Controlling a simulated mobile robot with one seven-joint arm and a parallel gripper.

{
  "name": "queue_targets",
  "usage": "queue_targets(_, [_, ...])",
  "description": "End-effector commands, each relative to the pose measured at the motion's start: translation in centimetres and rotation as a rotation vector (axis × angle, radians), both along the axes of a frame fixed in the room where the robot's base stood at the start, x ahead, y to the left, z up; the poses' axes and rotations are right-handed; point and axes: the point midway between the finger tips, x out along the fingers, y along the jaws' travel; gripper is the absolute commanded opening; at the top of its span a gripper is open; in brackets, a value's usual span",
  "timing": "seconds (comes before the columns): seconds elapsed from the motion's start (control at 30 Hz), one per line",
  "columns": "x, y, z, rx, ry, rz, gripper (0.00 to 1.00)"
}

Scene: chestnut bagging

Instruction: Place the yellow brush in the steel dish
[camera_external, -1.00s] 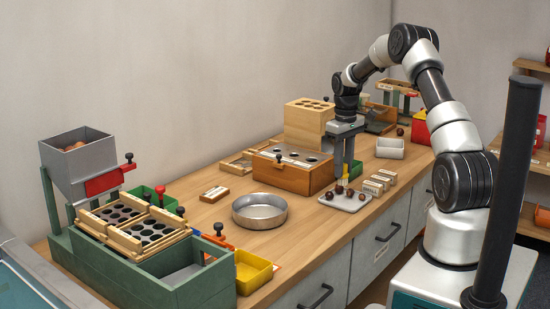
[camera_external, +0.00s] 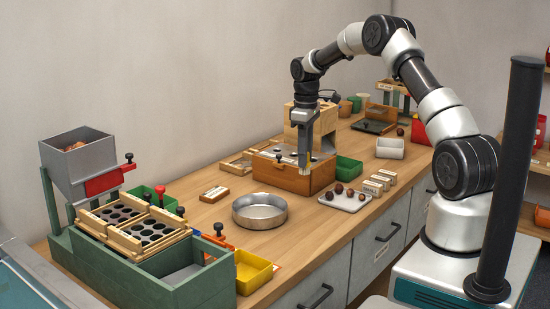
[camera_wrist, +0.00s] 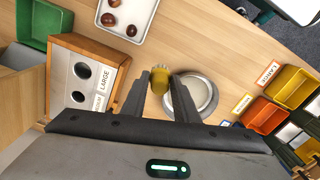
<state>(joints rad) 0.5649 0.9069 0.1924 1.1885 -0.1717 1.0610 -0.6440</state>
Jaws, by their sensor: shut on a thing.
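My gripper (camera_external: 305,157) is shut on the yellow brush (camera_wrist: 159,80), which sits between the fingertips in the wrist view. The steel dish (camera_external: 260,221) is a round, shallow metal pan standing on the bench, left of and below my gripper. It also shows in the wrist view (camera_wrist: 206,96), partly hidden behind the right finger. No contents are visible in the dish.
A white tray (camera_external: 352,204) with several chestnuts lies to the right. A yellow bin (camera_external: 252,272) is at the front left.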

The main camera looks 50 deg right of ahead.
Motion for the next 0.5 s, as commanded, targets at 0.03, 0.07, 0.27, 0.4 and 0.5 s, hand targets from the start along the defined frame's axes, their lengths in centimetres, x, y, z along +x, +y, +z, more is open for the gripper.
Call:
queue_targets(0.03, [1.5,2.3,0.7,0.001,0.001,0.085,0.05])
queue_targets(0.07, [2.2,3.4,0.9,0.0,0.0,0.132,0.05])
queue_targets(0.27, [5.5,9.7,1.4,-0.001,0.001,0.382,0.05])
queue_targets(0.4, [6.5,12.0,1.5,-0.002,0.0,0.473,0.05])
queue_targets(0.5, [6.8,12.6,1.3,-0.001,0.001,0.5,0.05])
